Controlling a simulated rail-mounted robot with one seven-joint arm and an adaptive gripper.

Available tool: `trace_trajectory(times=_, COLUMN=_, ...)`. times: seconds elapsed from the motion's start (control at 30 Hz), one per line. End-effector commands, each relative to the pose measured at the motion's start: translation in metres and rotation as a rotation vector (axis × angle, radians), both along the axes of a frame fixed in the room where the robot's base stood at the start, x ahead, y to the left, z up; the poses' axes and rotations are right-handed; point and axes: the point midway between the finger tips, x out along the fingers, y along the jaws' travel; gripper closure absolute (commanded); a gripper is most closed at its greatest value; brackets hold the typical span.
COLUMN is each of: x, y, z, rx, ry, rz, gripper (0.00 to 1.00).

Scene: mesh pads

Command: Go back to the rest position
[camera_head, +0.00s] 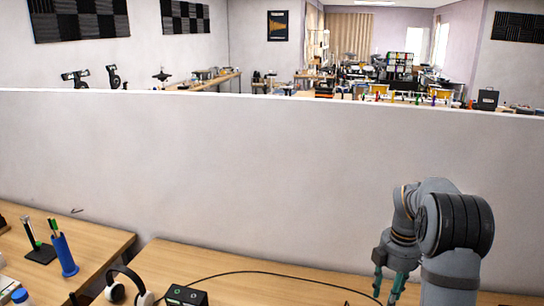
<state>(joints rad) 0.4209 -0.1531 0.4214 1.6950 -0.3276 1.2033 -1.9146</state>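My gripper (386,292) hangs at the lower right, with its teal fingers pointing down over the wooden table. The two fingers stand apart with a gap between them, and I see nothing held there. The fingertips are close to the bottom edge of the picture. My grey arm is bent above it, in front of the low white wall.
The table (235,262) bears white headphones (116,292), a black box (186,295) and a black cable (290,274). A left table (95,235) has a blue pen holder (63,255). The white partition wall (250,165) stands behind the tables.

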Motion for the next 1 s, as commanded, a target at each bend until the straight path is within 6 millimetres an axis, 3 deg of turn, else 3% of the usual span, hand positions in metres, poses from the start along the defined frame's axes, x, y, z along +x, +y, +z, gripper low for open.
trace_trajectory(times=0.3, x=-0.001, y=0.001, z=-0.065, rx=0.002, ry=0.006, rz=0.0, gripper=0.63)
trace_trajectory(times=0.5, x=-0.001, y=0.001, z=-0.091, rx=0.001, ry=0.003, rz=0.0, gripper=0.63)
trace_trajectory(times=0.63, x=0.0, y=0.0, z=-0.08, rx=0.0, ry=-0.001, rz=-0.001, gripper=0.63)
trace_trajectory(times=1.0, x=0.0, y=0.0, z=-0.079, rx=0.0, ry=-0.001, rz=0.0, gripper=0.63)
